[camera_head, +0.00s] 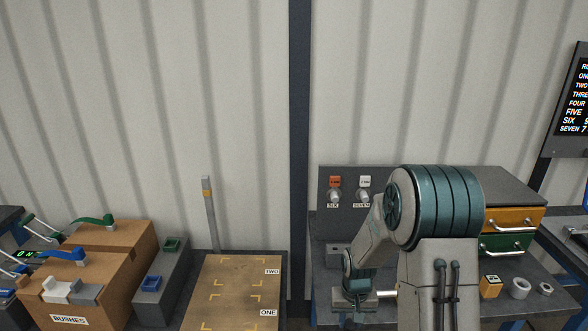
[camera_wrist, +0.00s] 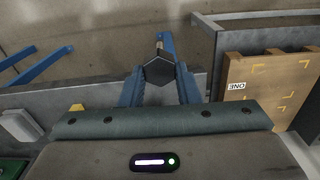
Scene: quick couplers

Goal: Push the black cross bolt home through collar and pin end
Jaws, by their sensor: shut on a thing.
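In the wrist view my gripper (camera_wrist: 159,66) has its two blue fingers closed on a black six-sided piece (camera_wrist: 158,72), which looks like the head of the black cross bolt. A narrow light-brown and blue part shows just beyond it; I cannot tell what it belongs to. The bolt's shank is hidden, so I cannot tell whether it sits in anything. I cannot make out the collar or the pin end in either view. In the head view my arm covers the area in front of the panel, and my fingers are not clear there.
A panel (camera_head: 327,175) with fittings labelled SIX and SEVEN stands behind my arm. Orange and green drawers (camera_head: 512,219) and loose rings (camera_head: 520,288) are at right. A wooden board (camera_head: 235,285) marked ONE and TWO lies left of the dark post (camera_head: 300,130). A BUSHES box (camera_head: 110,285) is far left.

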